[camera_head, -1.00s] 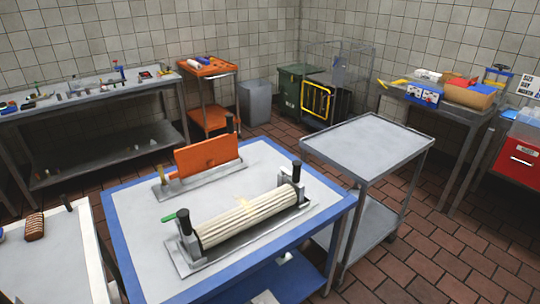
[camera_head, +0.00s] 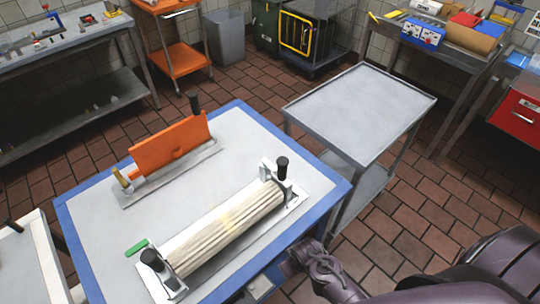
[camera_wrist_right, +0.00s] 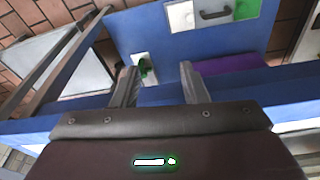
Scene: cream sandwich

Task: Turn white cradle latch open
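The white ribbed roller (camera_head: 228,224) lies in its cradle (camera_head: 291,203) on the blue-edged table, with a black knob at each end. A green lever (camera_head: 136,248) sticks out beside the near-left knob (camera_head: 152,259); I take it to be the latch. My right gripper (camera_head: 303,254) is low at the table's right front edge, apart from the cradle. In the right wrist view its fingers (camera_wrist_right: 158,68) are spread and empty, facing a blue surface with a small white plate bearing a green part (camera_wrist_right: 145,68). My left gripper is not in view.
An orange plate (camera_head: 170,146) stands in a second cradle behind the roller. A grey cart (camera_head: 360,108) stands close to the table's right side. A white-topped table (camera_head: 30,262) is at the lower left. The brick floor at right is open.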

